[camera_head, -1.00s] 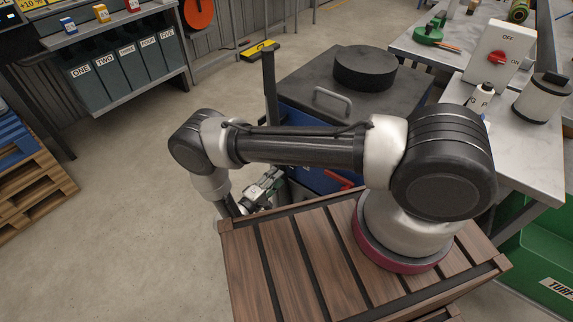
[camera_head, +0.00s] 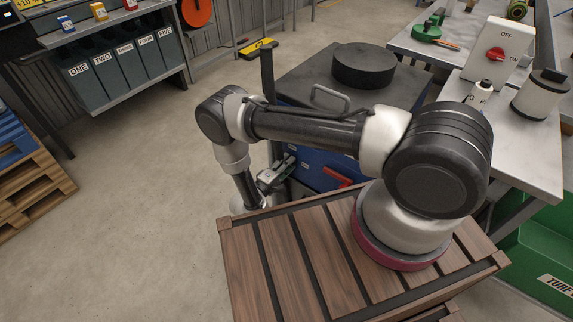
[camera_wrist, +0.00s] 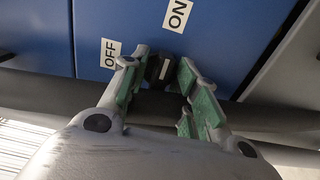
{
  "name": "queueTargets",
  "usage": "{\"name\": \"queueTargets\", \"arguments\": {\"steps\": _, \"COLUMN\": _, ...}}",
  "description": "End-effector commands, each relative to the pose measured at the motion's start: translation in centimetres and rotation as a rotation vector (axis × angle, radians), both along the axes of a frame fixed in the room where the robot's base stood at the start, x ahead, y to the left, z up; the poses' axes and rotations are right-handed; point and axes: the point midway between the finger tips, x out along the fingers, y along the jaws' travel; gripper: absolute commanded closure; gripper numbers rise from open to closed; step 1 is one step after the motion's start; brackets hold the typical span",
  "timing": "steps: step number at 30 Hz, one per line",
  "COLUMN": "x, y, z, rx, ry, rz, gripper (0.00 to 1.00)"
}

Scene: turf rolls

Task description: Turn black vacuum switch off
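The black vacuum switch (camera_wrist: 160,70) is a small dark knob with a pale line on the blue panel (camera_wrist: 220,40) in the wrist view. A white OFF label (camera_wrist: 110,53) is to its left and an ON label (camera_wrist: 178,14) above it. My gripper (camera_wrist: 163,66) has its green-padded fingers apart, one on each side of the knob. I cannot tell whether either finger touches it. In the head view my gripper (camera_head: 280,172) is low beside the blue cabinet (camera_head: 312,173), and the black switch is hidden.
The cabinet's dark top carries a handle (camera_head: 330,97) and a black round disc (camera_head: 364,66). A red handle (camera_head: 338,176) shows at its front. A white box with a red switch (camera_head: 495,54) stands on the right table (camera_head: 530,150).

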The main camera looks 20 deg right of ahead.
Motion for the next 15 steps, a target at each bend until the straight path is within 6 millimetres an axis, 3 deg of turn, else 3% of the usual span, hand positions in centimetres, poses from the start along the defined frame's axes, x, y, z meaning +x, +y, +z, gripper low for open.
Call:
{"name": "queueTargets", "arguments": {"steps": 1, "x": -0.01, "y": 0.01, "z": 0.00, "rx": 0.000, "ry": 0.000, "rz": 0.000, "gripper": 0.84}}
{"name": "queueTargets", "arguments": {"steps": 4, "x": -0.01, "y": 0.01, "z": 0.00, "rx": 0.000, "ry": 0.000, "rz": 0.000, "gripper": 1.00}}
{"name": "queueTargets", "arguments": {"steps": 15, "x": -0.03, "y": 0.01, "z": -0.03, "rx": -0.018, "ry": 0.026, "rz": 0.000, "gripper": 1.00}}
